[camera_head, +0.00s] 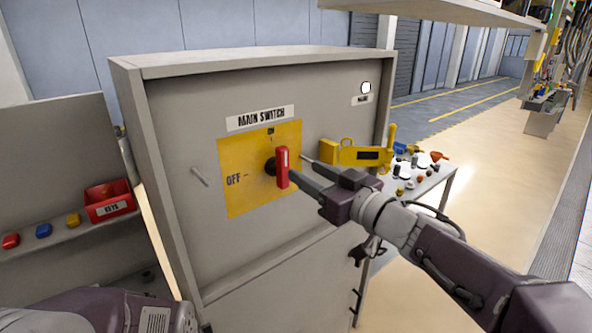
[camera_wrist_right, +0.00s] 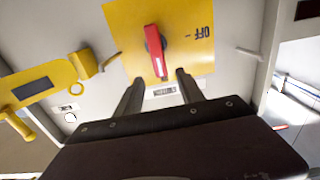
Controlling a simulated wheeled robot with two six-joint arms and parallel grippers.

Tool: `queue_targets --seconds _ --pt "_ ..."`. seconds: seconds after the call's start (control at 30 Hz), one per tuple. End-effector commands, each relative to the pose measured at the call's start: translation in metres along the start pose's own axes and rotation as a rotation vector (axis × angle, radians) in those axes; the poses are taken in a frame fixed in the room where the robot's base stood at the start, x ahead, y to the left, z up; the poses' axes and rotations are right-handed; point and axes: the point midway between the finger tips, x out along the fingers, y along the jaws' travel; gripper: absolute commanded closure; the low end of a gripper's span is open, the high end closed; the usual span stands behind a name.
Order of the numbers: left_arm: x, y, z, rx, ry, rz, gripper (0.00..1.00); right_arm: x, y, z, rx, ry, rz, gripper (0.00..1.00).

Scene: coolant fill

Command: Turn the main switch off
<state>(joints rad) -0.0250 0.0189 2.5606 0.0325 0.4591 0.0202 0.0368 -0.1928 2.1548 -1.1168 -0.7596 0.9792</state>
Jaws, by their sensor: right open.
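The main switch is a red handle (camera_head: 282,167) on a yellow plate (camera_head: 237,157) on the grey cabinet front. The handle stands upright, in line with the ON mark above it; the OFF mark is to its left. The red handle (camera_wrist_right: 154,48) also shows in the right wrist view, ahead of the fingertips. My right gripper (camera_head: 297,177) is open, in front and just to the right of the handle. Its two fingers (camera_wrist_right: 159,76) are apart with nothing held between them; I cannot tell whether one touches the handle. My left gripper is out of view.
A yellow hasp-like part (camera_head: 358,155) is on the cabinet's right side. A white lamp (camera_head: 366,88) is at the upper right. A red keys bin (camera_head: 108,205) stands on a shelf at left. A table (camera_head: 432,184) with small parts stands behind at right.

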Motion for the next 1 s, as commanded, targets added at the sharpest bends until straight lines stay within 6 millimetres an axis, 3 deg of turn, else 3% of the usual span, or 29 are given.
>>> queue_targets --seconds 0.13,0.3,0.5,0.83,0.87,1.0 --pt "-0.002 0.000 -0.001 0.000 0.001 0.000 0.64 0.016 0.000 -0.001 0.002 -0.002 -0.003 0.55" --pt "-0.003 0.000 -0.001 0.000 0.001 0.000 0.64 0.053 -0.001 -0.001 0.002 -0.003 -0.003 0.55" --pt "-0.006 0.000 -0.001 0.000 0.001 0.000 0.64 0.084 0.000 -0.001 0.002 -0.003 0.001 0.55" --pt "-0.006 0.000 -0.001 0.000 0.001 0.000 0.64 0.091 0.001 -0.001 0.001 -0.002 0.003 0.55" --pt "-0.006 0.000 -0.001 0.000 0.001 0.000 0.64 0.091 0.001 -0.001 0.001 -0.002 0.003 0.60" --pt "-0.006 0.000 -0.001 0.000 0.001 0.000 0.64 0.091 0.001 0.000 0.001 -0.002 0.003 0.99"
